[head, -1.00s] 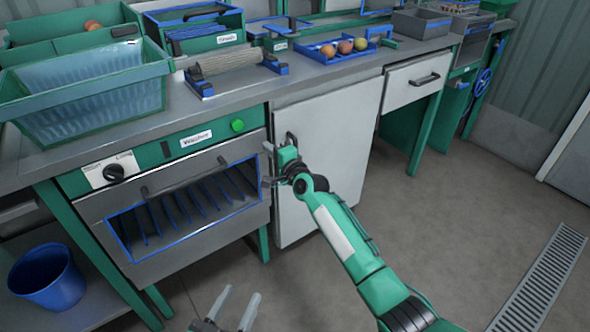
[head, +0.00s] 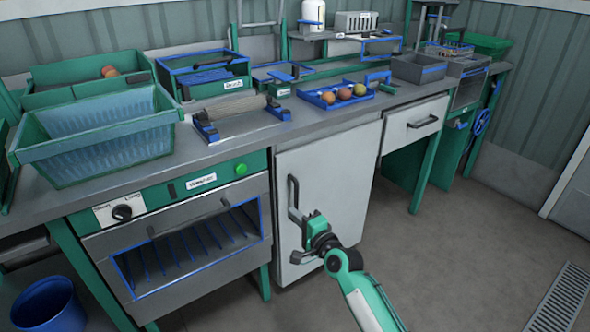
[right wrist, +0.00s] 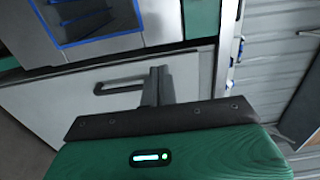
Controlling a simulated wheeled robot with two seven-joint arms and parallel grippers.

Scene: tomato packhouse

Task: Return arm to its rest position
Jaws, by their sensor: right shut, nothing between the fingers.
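My right gripper (head: 302,256) is in front of the white cabinet door (head: 328,165), low and near the door's handle (head: 294,198). Its fingers are together and empty. In the right wrist view the gripper (right wrist: 157,84) also shows shut, with the door handle (right wrist: 120,87) beside the fingers and nothing held. I cannot tell the exact gap to the door. The door looks closed. My left gripper is not in view.
A blue bin (head: 48,308) is at lower left. The floor at right (head: 470,250) is clear.

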